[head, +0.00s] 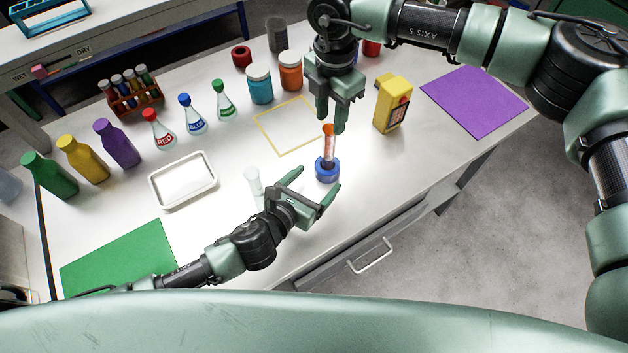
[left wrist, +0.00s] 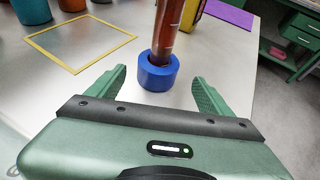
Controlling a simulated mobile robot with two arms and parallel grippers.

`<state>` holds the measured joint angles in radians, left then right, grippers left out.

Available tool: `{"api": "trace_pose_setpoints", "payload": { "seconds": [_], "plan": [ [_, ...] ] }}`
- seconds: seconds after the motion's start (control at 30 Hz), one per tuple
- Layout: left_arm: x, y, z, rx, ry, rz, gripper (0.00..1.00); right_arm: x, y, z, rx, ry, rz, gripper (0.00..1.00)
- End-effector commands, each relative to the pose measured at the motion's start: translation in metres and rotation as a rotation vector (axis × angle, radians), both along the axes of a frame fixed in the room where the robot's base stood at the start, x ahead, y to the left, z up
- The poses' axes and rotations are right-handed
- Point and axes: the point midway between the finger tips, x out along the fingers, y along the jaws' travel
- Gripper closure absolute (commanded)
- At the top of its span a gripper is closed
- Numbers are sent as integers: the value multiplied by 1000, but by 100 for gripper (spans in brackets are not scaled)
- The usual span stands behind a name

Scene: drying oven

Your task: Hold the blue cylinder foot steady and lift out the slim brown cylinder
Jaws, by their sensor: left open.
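The blue cylinder foot (head: 327,172) stands on the white table near its front edge. The slim brown cylinder (head: 329,146) stands upright in it, with an orange top. In the left wrist view the foot (left wrist: 158,75) and the brown cylinder (left wrist: 168,30) are just beyond my left fingertips. My left gripper (head: 320,181) is open, one finger toward each side of the foot, and does not grip it. My right gripper (head: 332,124) points down above the cylinder's top.
A clear small cup (head: 254,181) stands left of my left gripper, close to its arm. A yellow device (head: 392,103) stands right of my right gripper. A yellow square outline (head: 290,150) lies behind the foot. A white tray (head: 183,204) lies further left.

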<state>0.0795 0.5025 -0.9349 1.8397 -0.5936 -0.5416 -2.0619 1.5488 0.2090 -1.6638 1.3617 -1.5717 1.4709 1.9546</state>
Motion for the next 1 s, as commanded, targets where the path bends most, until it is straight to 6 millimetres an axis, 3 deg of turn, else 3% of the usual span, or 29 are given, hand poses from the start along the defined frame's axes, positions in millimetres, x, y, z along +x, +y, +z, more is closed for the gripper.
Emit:
{"api": "trace_pose_setpoints", "payload": {
  "seconds": [0.5, 0.9, 1.0],
  "plan": [
    [55, -25, -26, 13, -2, 4, 19, 0, 0, 0, 0, 0, 0, 64],
    [62, -29, -29, 12, 0, 3, 19, 0, 0, 0, 0, 0, 0, 64],
    [62, -29, -29, 12, 0, 3, 44, 0, 0, 0, 0, 0, 0, 64]
  ]
}}
